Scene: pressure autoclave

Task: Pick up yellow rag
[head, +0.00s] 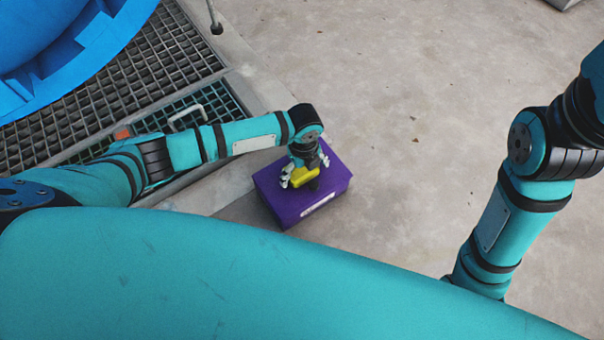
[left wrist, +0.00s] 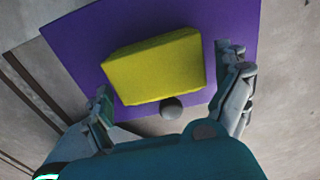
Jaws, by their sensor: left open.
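The yellow rag (head: 303,177) looks like a folded block and lies on top of a purple box (head: 270,190). My left gripper (head: 304,177) is over the box, right at the rag. In the left wrist view the rag (left wrist: 155,68) lies ahead of and partly between the two open fingers (left wrist: 170,85), on the purple surface (left wrist: 85,35). I cannot tell whether either finger touches it. A small dark round thing (left wrist: 172,108) sits at the rag's near edge. My right arm shows at the right of the head view, but its gripper is out of sight.
Metal floor grating (head: 150,75) and a large blue round structure (head: 60,40) are at the upper left. A pale handle (head: 187,117) stands by the grating. The concrete floor (head: 430,90) right of the box is clear.

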